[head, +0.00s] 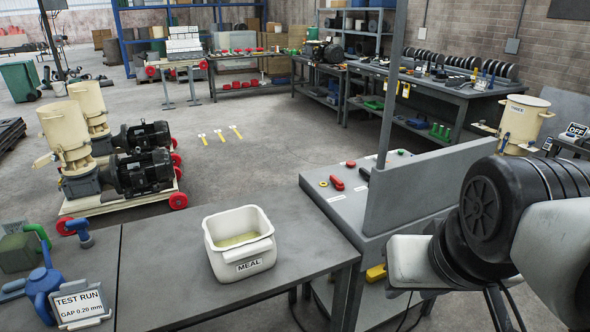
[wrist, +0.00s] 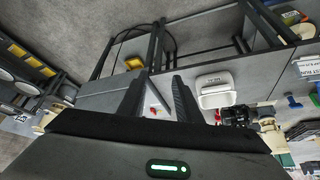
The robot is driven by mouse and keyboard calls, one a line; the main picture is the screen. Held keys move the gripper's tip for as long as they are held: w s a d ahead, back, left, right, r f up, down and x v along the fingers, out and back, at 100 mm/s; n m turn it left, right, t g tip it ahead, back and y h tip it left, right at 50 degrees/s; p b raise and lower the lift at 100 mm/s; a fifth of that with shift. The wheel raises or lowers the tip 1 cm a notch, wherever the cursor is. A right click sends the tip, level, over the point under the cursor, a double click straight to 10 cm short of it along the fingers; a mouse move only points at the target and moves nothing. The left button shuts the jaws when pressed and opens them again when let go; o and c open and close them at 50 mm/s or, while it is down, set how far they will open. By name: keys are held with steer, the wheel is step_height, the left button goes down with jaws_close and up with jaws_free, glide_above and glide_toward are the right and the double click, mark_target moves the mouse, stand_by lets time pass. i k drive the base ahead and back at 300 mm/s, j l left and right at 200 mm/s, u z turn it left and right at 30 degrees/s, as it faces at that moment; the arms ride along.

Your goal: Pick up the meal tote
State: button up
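The meal tote (head: 240,250) is a white, open-topped tub with a "MEAL" label on its front and yellowish meal inside. It stands upright on the grey table in the head view. In the wrist view the tote (wrist: 216,92) shows right of the fingers, apart from them. My gripper (wrist: 160,78) is open and empty, with a gap between its two dark fingers. In the head view my arm is at the right, well away from the tote, and the fingers cannot be made out there.
A grey control panel (head: 365,190) with an upright post and plate stands between the tote and my arm. The tabletop around the tote is clear.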

mark_target(241, 245)
steer(key=u, duration=0.95)
steer(key=i, duration=1.05)
